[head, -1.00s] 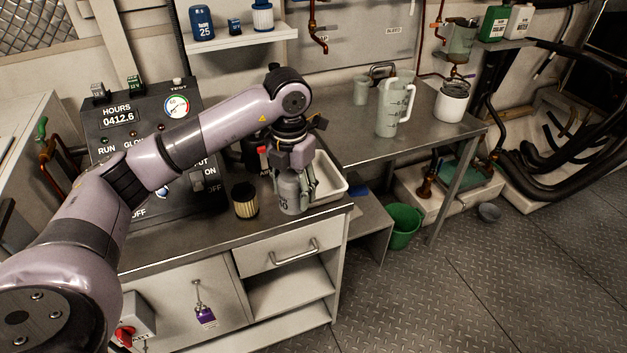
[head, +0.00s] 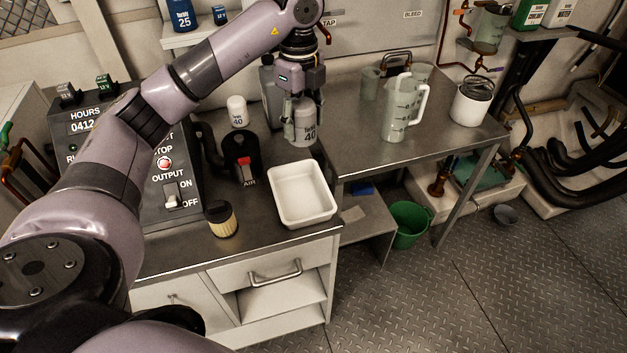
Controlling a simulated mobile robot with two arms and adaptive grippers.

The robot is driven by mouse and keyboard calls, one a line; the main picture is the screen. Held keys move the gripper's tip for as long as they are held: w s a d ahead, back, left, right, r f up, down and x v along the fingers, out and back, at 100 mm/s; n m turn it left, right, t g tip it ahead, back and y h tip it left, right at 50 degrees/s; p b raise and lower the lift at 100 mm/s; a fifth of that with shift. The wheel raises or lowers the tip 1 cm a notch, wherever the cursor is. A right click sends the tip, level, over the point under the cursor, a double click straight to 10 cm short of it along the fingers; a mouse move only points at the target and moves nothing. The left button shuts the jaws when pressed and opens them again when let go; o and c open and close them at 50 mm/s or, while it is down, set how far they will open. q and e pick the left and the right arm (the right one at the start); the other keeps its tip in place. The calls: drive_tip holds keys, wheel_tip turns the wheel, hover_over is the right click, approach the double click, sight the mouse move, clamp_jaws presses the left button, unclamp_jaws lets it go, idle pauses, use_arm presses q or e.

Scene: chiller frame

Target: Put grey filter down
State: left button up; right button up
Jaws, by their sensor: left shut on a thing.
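The grey filter (head: 305,131), a canister marked 40, is in my left gripper (head: 303,113). The fingers are shut around its upper sides and it hangs roughly upright. It shows behind the white tray, near the gap between the counter (head: 265,235) and the steel table. Whether its base touches anything is hard to tell, but it looks raised. My right gripper is not in view.
An empty white tray (head: 301,220) lies at the counter's right edge. A pleated tan filter (head: 222,220), a black housing (head: 244,158), a white canister (head: 237,112) and the control panel (head: 172,190) are to the left. Jugs (head: 398,115) stand on the steel table (head: 440,140).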

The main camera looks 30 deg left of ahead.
sight(296, 145)
use_arm(q)
drive_tip(key=s+f, duration=0.1)
drive_tip(key=f, duration=0.2)
drive_tip(key=s+f, duration=0.1)
drive_tip(key=shift+s+d+f+p, duration=0.1)
drive_tip(key=shift+s+f+p, duration=0.2)
drive_tip(key=shift+f+p, duration=0.05)
drive_tip(key=f, duration=0.3)
drive_tip(key=f+p, duration=0.1)
drive_tip(key=f, duration=0.5)
drive_tip(key=shift+w+f+p, duration=0.3)
drive_tip(key=shift+w, duration=0.1)
drive_tip(key=shift+f, duration=0.35)
wheel_tip(296, 145, down, 3)
drive_tip(key=shift+f+p, duration=0.2)
drive_tip(key=shift+p, duration=0.25)
drive_tip(key=shift+f, duration=0.1)
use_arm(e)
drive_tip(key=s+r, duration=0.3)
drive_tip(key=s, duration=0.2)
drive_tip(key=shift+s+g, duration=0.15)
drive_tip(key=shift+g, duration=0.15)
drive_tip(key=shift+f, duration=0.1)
